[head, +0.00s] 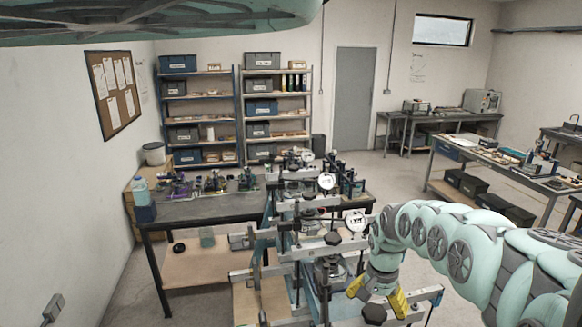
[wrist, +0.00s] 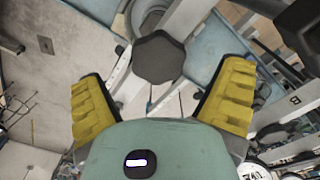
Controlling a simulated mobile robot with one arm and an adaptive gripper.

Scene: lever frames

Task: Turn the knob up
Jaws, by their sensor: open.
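A black lobed knob (wrist: 159,57) shows in the wrist view, centred left to right between my two yellow finger pads and just past their tips. A black knob, probably the same one, is in the head view (head: 374,314), at the lower edge below my fingers. My gripper (head: 377,296) is open and empty, pointing down over the front of the metal lever frame (head: 327,243). It also shows in the wrist view (wrist: 164,76), with clear gaps between each pad and the knob. I cannot tell the exact distance to the knob.
The frame's bars, posts and dial gauges (head: 356,221) crowd the space left of my gripper. Another black knob (head: 333,238) sits higher on the frame. A dark workbench (head: 205,208) stands behind to the left. Open floor lies behind my arm, before the right-hand table (head: 500,166).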

